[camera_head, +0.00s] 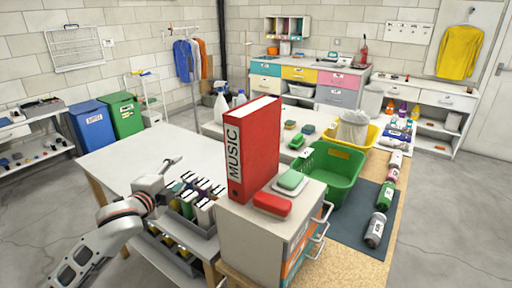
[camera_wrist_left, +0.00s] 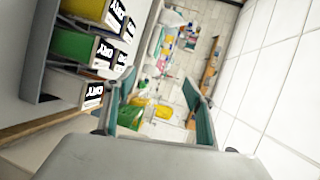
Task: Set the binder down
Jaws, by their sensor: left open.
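A red binder (camera_head: 262,150) with MUSIC on its white spine label stands upright on top of a small white drawer cabinet (camera_head: 240,225). My left gripper (camera_head: 176,161) is over the white table, left of the binder and apart from it. In the left wrist view my left gripper (camera_wrist_left: 163,84) has its two teal fingers spread, with only distant background between them. The binder is not seen in the wrist view. My right gripper is not in view.
A rack of labelled boxes (camera_head: 205,190) is close to my left gripper. A green basket (camera_head: 335,170) stands right. The white table (camera_head: 125,160) is mostly clear.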

